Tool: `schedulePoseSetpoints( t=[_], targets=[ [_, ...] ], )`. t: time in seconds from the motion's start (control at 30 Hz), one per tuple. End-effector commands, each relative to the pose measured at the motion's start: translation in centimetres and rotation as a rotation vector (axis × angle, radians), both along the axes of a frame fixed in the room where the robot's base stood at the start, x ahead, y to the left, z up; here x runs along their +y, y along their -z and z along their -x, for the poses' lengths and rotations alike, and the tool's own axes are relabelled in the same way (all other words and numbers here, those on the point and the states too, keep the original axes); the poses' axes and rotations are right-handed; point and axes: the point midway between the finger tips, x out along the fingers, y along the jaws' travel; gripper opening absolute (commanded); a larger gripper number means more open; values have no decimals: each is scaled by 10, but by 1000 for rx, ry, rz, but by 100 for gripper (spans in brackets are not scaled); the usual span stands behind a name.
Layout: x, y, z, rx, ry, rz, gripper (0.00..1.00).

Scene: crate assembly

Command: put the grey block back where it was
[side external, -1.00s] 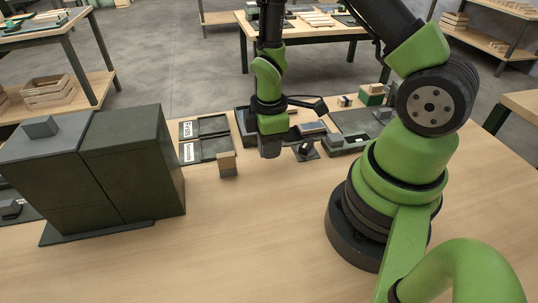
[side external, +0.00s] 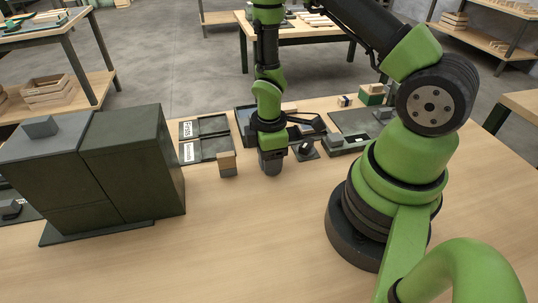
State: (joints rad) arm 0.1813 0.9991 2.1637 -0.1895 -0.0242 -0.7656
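A grey block (side external: 40,127) lies on top of the left part of the dark cabinet (side external: 125,130), far from my gripper. A smaller grey piece (side external: 384,113) sits on a dark mat at the right; I cannot tell which grey block the task means. My gripper (side external: 271,168) points down, low over the middle of the wooden table, just right of a small stack (side external: 228,164) with a tan block on top. Its fingertips are dark and small, so I cannot tell whether they are apart or hold something grey.
A dark tray with two white labels (side external: 205,138) lies behind the stack. A small black stand (side external: 306,149) and a dark box (side external: 346,143) are right of my gripper. A green box (side external: 372,96) stands at the back right. The front table (side external: 240,245) is clear.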

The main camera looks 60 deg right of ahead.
Motion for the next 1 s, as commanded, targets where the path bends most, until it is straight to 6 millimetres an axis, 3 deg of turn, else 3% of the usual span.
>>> schedulePoseSetpoints(
  t=[0.23,0.37,0.8,1.0],
  targets=[
    [0,-3,0,-1,0,1,55],
    [-1,-17,-1,-4,3,8,55],
    [0,-97,0,-8,1,4,55],
    [0,-118,0,-4,0,4,55]
  ],
)
